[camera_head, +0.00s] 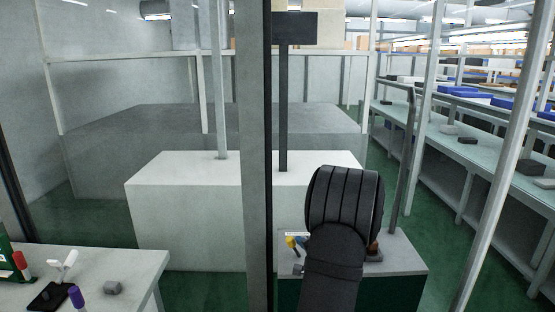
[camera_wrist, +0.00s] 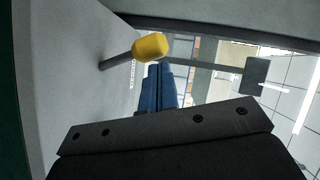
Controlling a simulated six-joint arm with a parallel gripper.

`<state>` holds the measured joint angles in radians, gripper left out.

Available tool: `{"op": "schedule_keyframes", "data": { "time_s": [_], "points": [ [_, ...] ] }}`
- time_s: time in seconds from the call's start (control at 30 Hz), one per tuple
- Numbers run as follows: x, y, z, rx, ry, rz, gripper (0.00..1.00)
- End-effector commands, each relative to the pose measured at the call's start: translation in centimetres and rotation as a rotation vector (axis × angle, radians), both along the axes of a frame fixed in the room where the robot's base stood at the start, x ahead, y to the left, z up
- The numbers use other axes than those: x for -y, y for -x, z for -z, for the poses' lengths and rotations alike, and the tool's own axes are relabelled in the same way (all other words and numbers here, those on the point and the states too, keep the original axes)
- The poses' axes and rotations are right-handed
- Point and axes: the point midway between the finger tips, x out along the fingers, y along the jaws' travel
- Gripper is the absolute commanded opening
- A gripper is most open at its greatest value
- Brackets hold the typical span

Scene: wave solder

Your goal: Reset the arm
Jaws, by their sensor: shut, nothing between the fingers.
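My arm's dark wrist rises at the lower right of the head view and hides my gripper there. In the wrist view, the dark plate with screws across the bottom is part of my gripper (camera_wrist: 165,128). It is shut and holds nothing.
My arm is over a small grey-topped stand (camera_head: 405,262). A white table (camera_head: 135,270) at lower left holds markers and a small grey block (camera_head: 113,288). A white box (camera_head: 185,215) and grey post (camera_head: 257,160) stand close by. A long workbench (camera_head: 480,160) runs along the right.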

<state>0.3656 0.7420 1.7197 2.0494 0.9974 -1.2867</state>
Motion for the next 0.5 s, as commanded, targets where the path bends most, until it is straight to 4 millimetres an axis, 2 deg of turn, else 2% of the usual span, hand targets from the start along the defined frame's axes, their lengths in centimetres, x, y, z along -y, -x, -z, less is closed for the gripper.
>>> {"op": "schedule_keyframes", "data": {
  "time_s": [0.03, 0.1, 0.5],
  "points": [
    [-1.0, -0.2, 0.5, -0.002, -0.001, -0.004, 0.00],
    [1.0, -0.2, 0.5, -0.001, -0.016, 0.004, 0.00],
    [4.4, 0.0, 1.6, 0.000, -0.429, 0.002, 0.00]
  ]
}}
